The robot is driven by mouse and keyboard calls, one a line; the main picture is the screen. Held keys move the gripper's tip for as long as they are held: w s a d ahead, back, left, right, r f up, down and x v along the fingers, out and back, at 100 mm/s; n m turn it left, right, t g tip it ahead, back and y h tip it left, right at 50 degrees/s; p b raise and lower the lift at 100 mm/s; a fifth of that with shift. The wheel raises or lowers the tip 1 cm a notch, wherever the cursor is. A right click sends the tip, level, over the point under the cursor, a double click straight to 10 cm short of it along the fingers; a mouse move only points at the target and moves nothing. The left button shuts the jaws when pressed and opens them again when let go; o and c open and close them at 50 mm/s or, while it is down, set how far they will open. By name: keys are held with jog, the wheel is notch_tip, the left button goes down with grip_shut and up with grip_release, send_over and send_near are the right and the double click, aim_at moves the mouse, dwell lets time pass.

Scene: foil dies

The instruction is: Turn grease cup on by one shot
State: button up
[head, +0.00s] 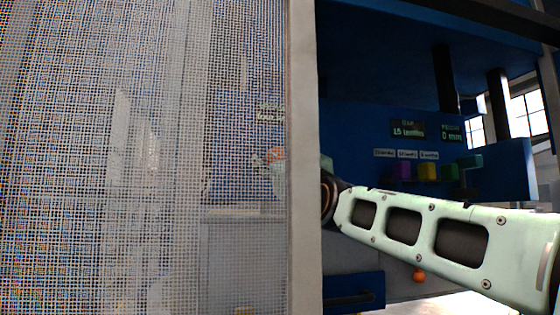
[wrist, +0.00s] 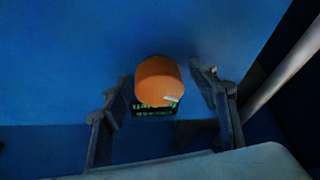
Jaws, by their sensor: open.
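The grease cup appears to be the orange round cap (wrist: 158,80) on a blue face in the wrist view. It has a short white mark near its lower right rim. A dark label (wrist: 153,108) with green lettering sits just below it, partly covered. My gripper (wrist: 165,84) is open, with one finger on each side of the cap and visible gaps between. Whether the fingers reach to the cap's depth is unclear. In the head view the gripper is not clearly visible; a small orange patch (head: 277,154) shows blurred through the mesh.
A mesh screen (head: 120,200) with a pale post (head: 303,150) fills the head view's left half. My arm crosses behind the post. Purple (head: 402,171), yellow (head: 427,172) and green (head: 450,172) blocks stand under signs. An orange ball (head: 419,276) shows below my arm.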

jog(key=shift+s+d+f, duration=0.25)
jog(key=shift+s+d, duration=0.15)
jog(key=shift+s, duration=0.05)
jog(key=v, duration=0.6)
jog(key=shift+s+a, duration=0.1)
jog(key=shift+s, duration=0.05)
jog(key=d+r+n+y+p, duration=0.1)
jog(key=d+r+n+p, duration=0.35)
jog(key=p, duration=0.75)
notch_tip(320, 180, down, 4)
jog(key=s+a+n+g+y+p, duration=0.1)
jog(key=s+n+g+y+p, duration=0.15)
jog(key=n+g+p, duration=0.45)
jog(key=w+a+p, duration=0.1)
jog(key=w+a, duration=0.1)
jog(key=w+a+r+t+p, duration=0.1)
jog(key=w+a, duration=0.1)
jog(key=w, duration=0.1)
jog(key=w+a+r+m+t+p, duration=0.1)
jog(key=w+a, duration=0.1)
jog(key=w, duration=0.1)
jog(key=shift+w+a+r+y, duration=0.1)
jog(key=shift+w+r+y, duration=0.15)
